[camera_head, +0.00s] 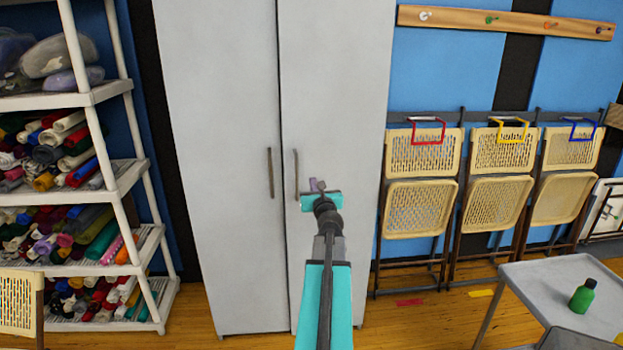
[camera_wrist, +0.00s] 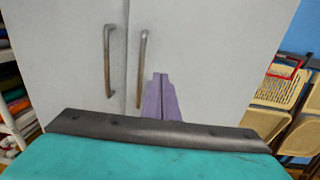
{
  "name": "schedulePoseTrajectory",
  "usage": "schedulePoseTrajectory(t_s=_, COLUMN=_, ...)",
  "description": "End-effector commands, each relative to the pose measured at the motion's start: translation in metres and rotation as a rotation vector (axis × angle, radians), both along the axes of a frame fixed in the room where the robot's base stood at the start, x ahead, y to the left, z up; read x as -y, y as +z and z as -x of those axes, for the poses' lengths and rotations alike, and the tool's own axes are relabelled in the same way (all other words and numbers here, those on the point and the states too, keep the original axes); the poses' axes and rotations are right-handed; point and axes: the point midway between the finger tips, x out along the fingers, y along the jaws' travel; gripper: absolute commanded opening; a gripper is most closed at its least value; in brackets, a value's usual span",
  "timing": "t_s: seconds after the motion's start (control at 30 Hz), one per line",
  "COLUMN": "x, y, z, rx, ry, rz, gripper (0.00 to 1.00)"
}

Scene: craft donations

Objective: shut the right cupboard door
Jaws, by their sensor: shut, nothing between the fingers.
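The grey cupboard's right door (camera_head: 335,80) stands about level with the left door (camera_head: 215,80), with a thin dark line between them. I cannot tell whether it is fully shut. Its upright bar handle (camera_head: 296,175) is near that line, and it also shows in the wrist view (camera_wrist: 140,70). My gripper (camera_head: 317,184) is in front of the right door, just right of this handle. Its purple fingers (camera_wrist: 161,78) are together and empty, pointing at the door face. I cannot tell whether they touch it. My arm hides part of the door's lower half.
A white shelf (camera_head: 133,175) of fabric rolls stands left of the cupboard. Several folded tan chairs (camera_head: 418,207) hang on the right wall below a peg rail (camera_head: 505,22). A grey table (camera_head: 545,285) with a green bottle (camera_head: 582,296) is at the lower right.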

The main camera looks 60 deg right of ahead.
Motion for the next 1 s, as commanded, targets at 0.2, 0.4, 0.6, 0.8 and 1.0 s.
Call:
schedulePoseTrajectory(t_s=0.2, x=0.011, y=0.000, z=-0.009, rx=0.000, ry=0.001, rz=0.000, gripper=0.00)
schedulePoseTrajectory(t_s=0.4, x=0.023, y=0.001, z=-0.020, rx=-0.001, ry=0.001, rz=0.001, gripper=0.00)
schedulePoseTrajectory(t_s=0.6, x=0.036, y=0.001, z=-0.030, rx=0.000, ry=0.000, rz=0.000, gripper=0.00)
schedulePoseTrajectory(t_s=0.8, x=0.048, y=0.001, z=-0.041, rx=-0.001, ry=0.001, rz=0.001, gripper=0.00)
schedulePoseTrajectory(t_s=1.0, x=0.061, y=0.000, z=-0.052, rx=0.000, ry=0.002, rz=0.000, gripper=0.00)
